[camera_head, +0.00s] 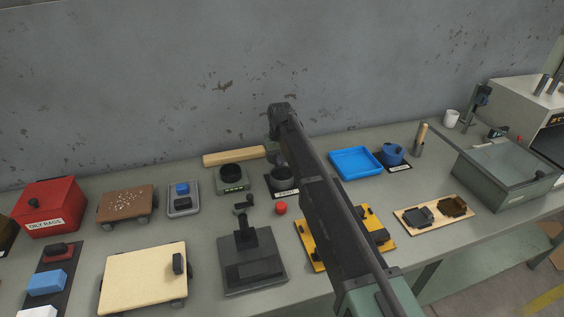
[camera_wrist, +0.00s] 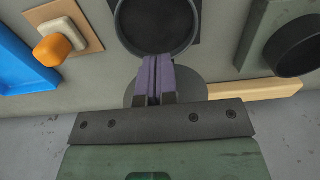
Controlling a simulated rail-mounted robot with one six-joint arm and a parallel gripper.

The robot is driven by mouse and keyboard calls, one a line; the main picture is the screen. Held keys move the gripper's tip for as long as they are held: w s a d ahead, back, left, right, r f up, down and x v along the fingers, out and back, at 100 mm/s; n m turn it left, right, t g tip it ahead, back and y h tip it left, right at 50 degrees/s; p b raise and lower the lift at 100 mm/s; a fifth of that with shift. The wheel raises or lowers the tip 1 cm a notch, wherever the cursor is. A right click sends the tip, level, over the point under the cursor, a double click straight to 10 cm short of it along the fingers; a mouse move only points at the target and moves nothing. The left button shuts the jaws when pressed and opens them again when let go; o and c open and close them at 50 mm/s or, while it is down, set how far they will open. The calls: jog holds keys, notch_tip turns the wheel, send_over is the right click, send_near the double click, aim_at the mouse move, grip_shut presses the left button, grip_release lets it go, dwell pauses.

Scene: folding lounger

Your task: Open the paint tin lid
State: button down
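The paint tin (camera_head: 281,180) is a dark round pot on a black base with a white label, in the middle of the bench. In the wrist view the tin (camera_wrist: 157,22) shows its open, dark inside. A grey disc that looks like its lid (camera_wrist: 192,90) lies beyond the rim on the wall side, swung back off the opening. My gripper (camera_wrist: 158,62) is at the tin's rim, in front of the disc. Its two purple fingers are together, with nothing clearly visible between them. Whether they touch the lid I cannot tell. My arm hides part of this in the head view.
A green box with a round bowl (camera_head: 231,176) stands left of the tin, and a wooden bar (camera_head: 234,156) lies behind. A blue tray (camera_head: 356,162) is to the right. An orange-and-white piece (camera_wrist: 58,47) sits between tray and tin. The wall is close behind.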

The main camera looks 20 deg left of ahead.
jog(key=shift+w+a+f, duration=0.1)
jog(key=shift+w+a, duration=0.65)
jog(key=shift+w, duration=0.2)
jog(key=shift+s+d+f, duration=0.1)
jog(key=shift+s+d, duration=0.25)
jog(key=shift+s, duration=0.2)
jog(key=shift+f, duration=0.3)
jog(key=shift+s+d, duration=0.4)
jog(key=shift+s, duration=0.15)
jog(key=shift+w+a+r+p, duration=0.1)
jog(key=shift+w+r+p, duration=0.1)
jog(key=shift+r+p, duration=0.85)
jog(key=shift+s+r+p, duration=0.1)
jog(key=shift+r+p, duration=0.75)
jog(key=shift+p, duration=0.3)
notch_tip(320, 180, up, 3)
jog(key=p, duration=0.3)
